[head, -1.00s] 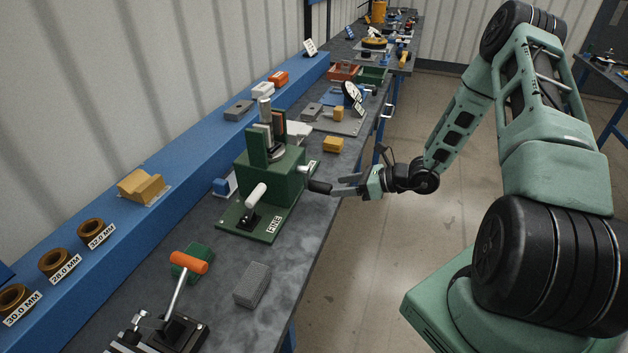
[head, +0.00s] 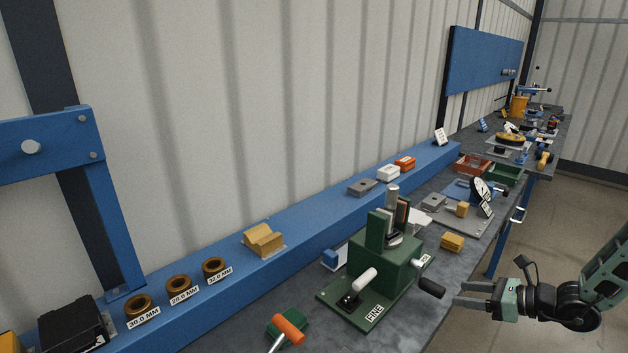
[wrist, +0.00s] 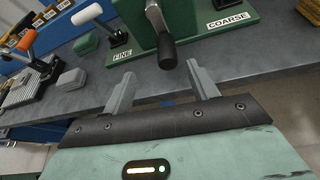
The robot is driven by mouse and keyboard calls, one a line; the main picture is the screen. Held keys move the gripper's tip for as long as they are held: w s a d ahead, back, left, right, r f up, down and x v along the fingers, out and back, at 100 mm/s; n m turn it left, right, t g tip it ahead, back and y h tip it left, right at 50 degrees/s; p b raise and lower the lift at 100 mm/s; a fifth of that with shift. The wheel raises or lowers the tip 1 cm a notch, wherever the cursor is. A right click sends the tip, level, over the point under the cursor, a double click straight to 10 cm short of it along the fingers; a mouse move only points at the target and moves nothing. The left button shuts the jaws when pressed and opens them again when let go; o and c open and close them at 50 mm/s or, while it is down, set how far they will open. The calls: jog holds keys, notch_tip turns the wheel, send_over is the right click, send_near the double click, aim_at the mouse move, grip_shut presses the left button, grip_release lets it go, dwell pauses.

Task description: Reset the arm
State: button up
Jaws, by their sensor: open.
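My gripper (head: 470,295) is open and empty at the front edge of the bench, to the right of the green press-like fixture (head: 382,268). In the wrist view its two grey fingers (wrist: 160,92) are spread apart. The black-handled crank (wrist: 166,45) of the fixture lies just beyond the fingertips, near the gap between them. In the head view the crank's black grip (head: 431,287) is just left of the fingertips. I cannot tell whether they touch. Part of my arm runs out of the right side of the head view.
The bench (head: 445,335) holds the fixture, a yellow block (head: 452,242) and an orange-handled lever (head: 288,328). A blue shelf (head: 310,245) along the wall carries brown rings (head: 178,288) and several blocks. Open floor lies right of the bench.

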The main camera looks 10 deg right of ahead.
jog(key=s+a+r+n+g, duration=0.3)
jog(key=a+r+n+g, duration=0.15)
jog(key=a, duration=0.25)
jog(key=s+a+r+n+g, duration=0.2)
jog(key=a+r+n+g, duration=0.1)
jog(key=a+n, duration=0.4)
jog(key=s+a+r+n+g, duration=0.3)
jog(key=a+n, duration=0.2)
jog(key=a, duration=0.3)
jog(key=s+a+r+n+h+b, duration=0.1)
jog(key=s+a+r+n+h, duration=0.3)
jog(key=s+n, duration=0.5)
jog(key=s+a+r+n+h+b, duration=0.1)
jog(key=s+a+r+n+h, duration=0.2)
jog(key=s+n, duration=0.6)
jog(key=shift+a+r+n+t+h, duration=0.35)
jog(key=shift+r+n+t+h, duration=0.15)
jog(key=shift+n+h, duration=0.55)
jog(key=shift+d, duration=0.15)
